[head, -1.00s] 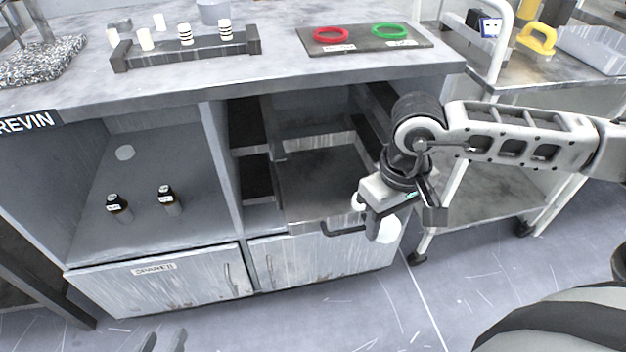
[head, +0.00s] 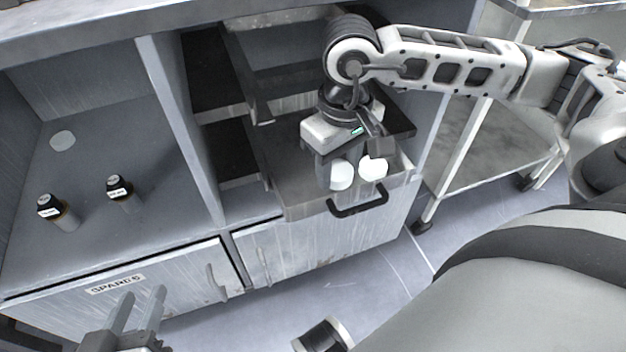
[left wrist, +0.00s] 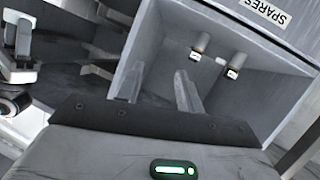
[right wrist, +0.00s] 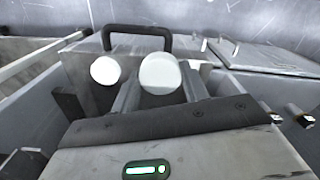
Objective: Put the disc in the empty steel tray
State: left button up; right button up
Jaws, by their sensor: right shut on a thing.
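My right gripper (head: 352,168) is shut on a white disc (head: 341,176), low over the front part of a pulled-out steel tray (head: 300,208) with a black handle. In the right wrist view the disc (right wrist: 160,73) sits between the fingertips. I cannot tell whether it touches the tray floor. A second white round piece (head: 373,168) shows beside it, apart from the fingers; it is also in the right wrist view (right wrist: 104,70). My left gripper (head: 138,312) is open and empty, low in front of the cabinet; its fingers (left wrist: 160,90) stand apart in the left wrist view.
Two dark-capped bottles (head: 58,212) (head: 122,192) stand in the open left bay. Below it is a closed door labelled SPARES (head: 117,284). The tray's handle (head: 357,202) juts forward. A cart (head: 480,165) stands to the right.

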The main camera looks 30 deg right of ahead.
jog(key=w+f, duration=0.1)
jog(key=w+a+f, duration=0.1)
jog(key=f, duration=0.1)
jog(key=w+a+f+b, duration=0.1)
jog(key=f, duration=0.1)
jog(key=shift+a, duration=0.1)
jog(key=f, duration=0.1)
jog(key=f+b, duration=0.1)
jog(key=f, duration=0.1)
jog(key=shift+w+a+f, duration=0.2)
jog(key=shift+w+f, duration=0.05)
jog(key=shift+f, duration=0.1)
jog(key=o, duration=1)
pick_arm(q)
jog(key=shift+w+d+r+n+t+h, duration=0.3)
jog(key=shift+d+r+t+h, duration=0.1)
jog(key=shift+d+r+t, duration=0.15)
jog(key=shift+a, duration=0.1)
